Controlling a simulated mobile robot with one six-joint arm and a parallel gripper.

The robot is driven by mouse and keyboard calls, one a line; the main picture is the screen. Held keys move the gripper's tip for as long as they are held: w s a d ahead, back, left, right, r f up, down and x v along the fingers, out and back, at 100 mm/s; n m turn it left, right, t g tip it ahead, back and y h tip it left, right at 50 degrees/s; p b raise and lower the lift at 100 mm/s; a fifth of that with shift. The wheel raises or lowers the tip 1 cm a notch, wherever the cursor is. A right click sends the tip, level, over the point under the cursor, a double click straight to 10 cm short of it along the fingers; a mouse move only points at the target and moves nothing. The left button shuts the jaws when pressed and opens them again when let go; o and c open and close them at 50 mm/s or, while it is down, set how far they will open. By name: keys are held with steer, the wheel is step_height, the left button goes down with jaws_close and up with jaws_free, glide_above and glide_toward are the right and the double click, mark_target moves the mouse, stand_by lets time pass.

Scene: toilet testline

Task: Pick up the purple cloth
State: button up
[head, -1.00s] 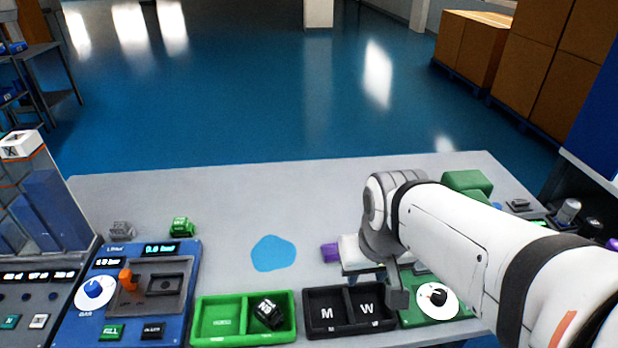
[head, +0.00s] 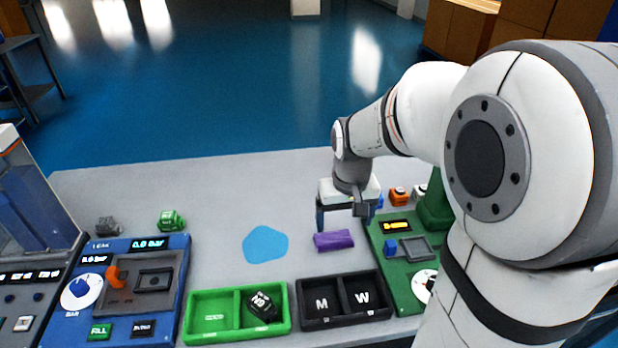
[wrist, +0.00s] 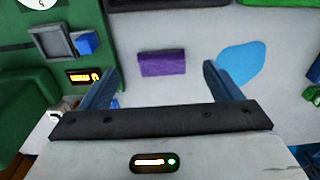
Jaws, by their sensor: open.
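The purple cloth (head: 333,240) lies flat on the grey table, right of a blue patch and behind the black tray. It also shows in the wrist view (wrist: 162,63), ahead of and between my two fingers. My gripper (head: 347,222) is open and empty. It hangs just behind the cloth in the head view. In the wrist view my gripper's blue fingers (wrist: 158,82) are spread wider than the cloth, and do not appear to touch it.
A blue patch (head: 265,244) lies left of the cloth. A black tray (head: 340,318) marked M and W and a green tray (head: 190,322) holding a dark block (head: 262,307) stand in front. A green test station (head: 405,265) stands close on the right. The table's back left is mostly clear.

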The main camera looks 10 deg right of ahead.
mark_target(335, 240)
steer(key=shift+o, duration=1.4)
steer(key=shift+g, duration=0.4)
steer(key=w+f, duration=0.5)
steer(key=w, duration=0.1)
steer(key=shift+f, duration=0.4)
step_height(335, 240, down, 8)
steer(key=shift+w, duration=0.15)
steer(key=c, duration=0.7)
